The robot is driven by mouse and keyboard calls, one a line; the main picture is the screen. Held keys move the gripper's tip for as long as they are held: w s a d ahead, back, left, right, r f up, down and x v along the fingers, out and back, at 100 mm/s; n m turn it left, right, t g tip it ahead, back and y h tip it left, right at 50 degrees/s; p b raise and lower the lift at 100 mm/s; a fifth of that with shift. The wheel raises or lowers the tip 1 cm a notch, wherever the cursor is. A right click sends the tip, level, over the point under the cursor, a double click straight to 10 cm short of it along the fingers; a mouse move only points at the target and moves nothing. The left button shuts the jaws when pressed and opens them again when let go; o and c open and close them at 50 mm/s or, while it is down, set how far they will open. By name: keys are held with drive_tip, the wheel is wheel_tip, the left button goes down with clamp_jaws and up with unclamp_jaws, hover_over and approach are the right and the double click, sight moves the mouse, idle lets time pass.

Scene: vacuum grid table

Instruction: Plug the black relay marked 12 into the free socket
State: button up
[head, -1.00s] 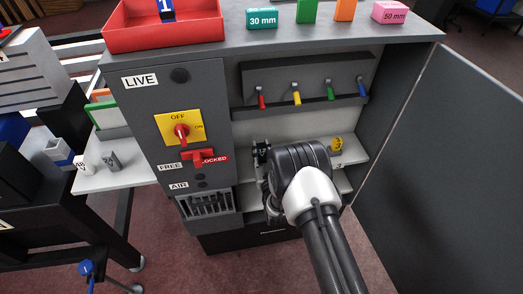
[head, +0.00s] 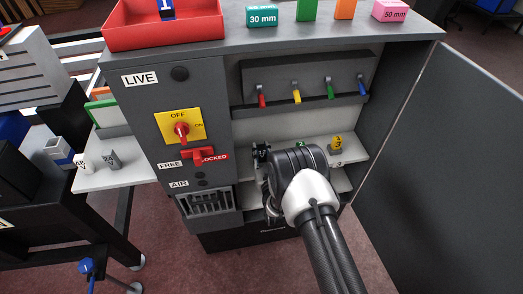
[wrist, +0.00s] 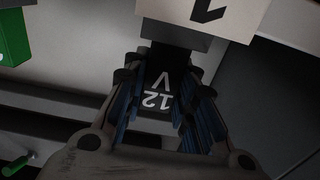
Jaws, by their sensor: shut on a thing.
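The black relay (wrist: 158,100), marked 12 V, sits between the blue-padded fingers of my gripper (wrist: 160,84) in the wrist view, and the gripper is shut on it. Its far end meets a dark grey socket block (wrist: 174,36) with a white label (wrist: 205,14) bearing part of a 1. I cannot tell how deep the relay sits. In the head view my gripper (head: 263,165) is at the left of the cabinet's white shelf (head: 318,142), mostly hidden by my wrist.
A green relay (wrist: 14,40) stands to one side in the wrist view. A yellow relay (head: 337,142) stands farther right on the shelf. Coloured levers (head: 297,96) hang above. The cabinet's left panel (head: 150,110) and open door (head: 445,170) flank the space.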

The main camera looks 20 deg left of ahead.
drive_tip(key=shift+f, duration=0.9)
drive_tip(key=o, duration=1.2)
drive_tip(key=shift+c, duration=0.2)
drive_tip(key=v, duration=1.2)
